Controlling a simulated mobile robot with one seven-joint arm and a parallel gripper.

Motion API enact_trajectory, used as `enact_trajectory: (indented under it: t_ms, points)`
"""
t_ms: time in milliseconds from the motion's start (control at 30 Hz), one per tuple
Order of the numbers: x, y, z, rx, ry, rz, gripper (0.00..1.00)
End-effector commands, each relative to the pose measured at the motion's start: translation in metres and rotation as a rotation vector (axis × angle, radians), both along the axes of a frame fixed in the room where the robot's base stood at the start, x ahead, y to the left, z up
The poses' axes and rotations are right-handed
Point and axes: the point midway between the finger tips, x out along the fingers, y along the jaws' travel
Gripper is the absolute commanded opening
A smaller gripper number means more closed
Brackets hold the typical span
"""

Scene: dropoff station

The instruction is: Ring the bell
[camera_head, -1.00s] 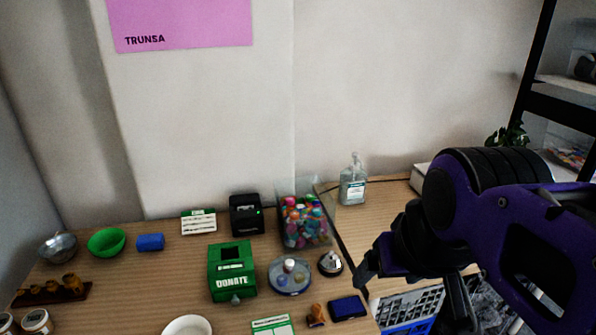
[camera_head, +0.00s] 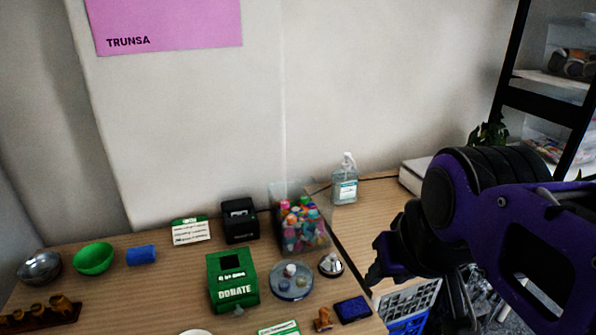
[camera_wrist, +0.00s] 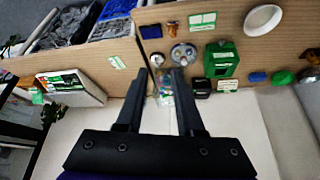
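The bell (camera_head: 331,265) is a small silver dome on a dark base. It stands on the wooden table (camera_head: 140,290) near its right edge, just right of a round clear tray. It also shows in the wrist view (camera_wrist: 157,60), beyond the fingers. My gripper (camera_head: 382,262) is to the right of the bell in the head view and apart from it. In the wrist view my gripper (camera_wrist: 159,75) has its two black fingers spread with nothing held between them.
Near the bell are the round tray (camera_head: 291,281), a clear bin of colourful items (camera_head: 299,225), a blue ink pad (camera_head: 352,309), a brown stamp (camera_head: 323,320) and a green donation box (camera_head: 232,280). A pump bottle (camera_head: 345,185) stands behind. A blue crate (camera_head: 408,322) is lower right.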

Motion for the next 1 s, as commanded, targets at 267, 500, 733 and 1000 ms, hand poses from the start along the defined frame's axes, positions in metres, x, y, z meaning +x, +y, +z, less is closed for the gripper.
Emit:
enact_trajectory:
  t_ms: [267, 500, 733, 1000]
  points:
    - [0.0, 0.0, 0.0, 0.0, 0.0, 0.0, 0.0]
    - [0.0, 0.0, 0.0, 0.0, 0.0, 0.0, 0.0]
    - [0.0, 0.0, 0.0, 0.0, 0.0, 0.0, 0.0]
    - [0.0, 0.0, 0.0, 0.0, 0.0, 0.0, 0.0]
